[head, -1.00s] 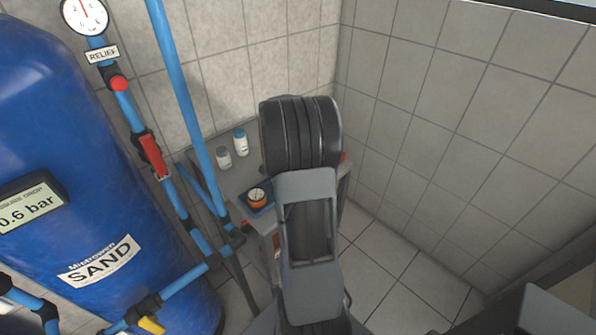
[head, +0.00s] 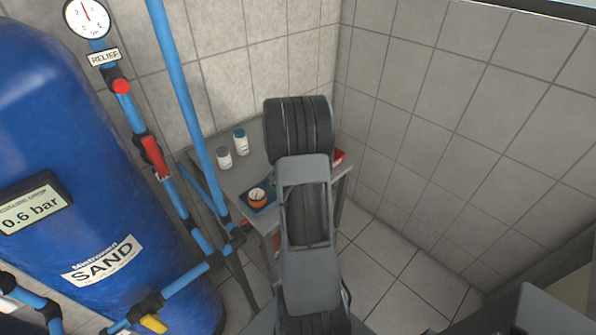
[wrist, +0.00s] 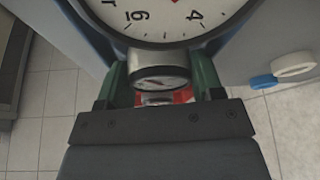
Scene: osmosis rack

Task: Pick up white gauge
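In the wrist view, a large round gauge (wrist: 175,22) with a white face, dark numerals and a red needle fills the top edge, cut off by the frame. My gripper's (wrist: 160,88) two green fingers reach up toward it, one on each side of a small silver round piece (wrist: 158,74) with a pale, dial-like face. The fingers are apart. I cannot tell whether they touch the silver piece, or whether it belongs to the large gauge. In the head view my arm hides the gripper and whatever is at its fingertips.
A grey table (head: 232,182) stands in the corner, holding two white bottles (head: 241,142), an orange-rimmed gauge (head: 257,196) on a dark mat, and a red box (head: 338,156). Blue pipes (head: 185,90) and a blue tank (head: 75,160) stand left. Tiled floor (head: 400,270) is clear at right.

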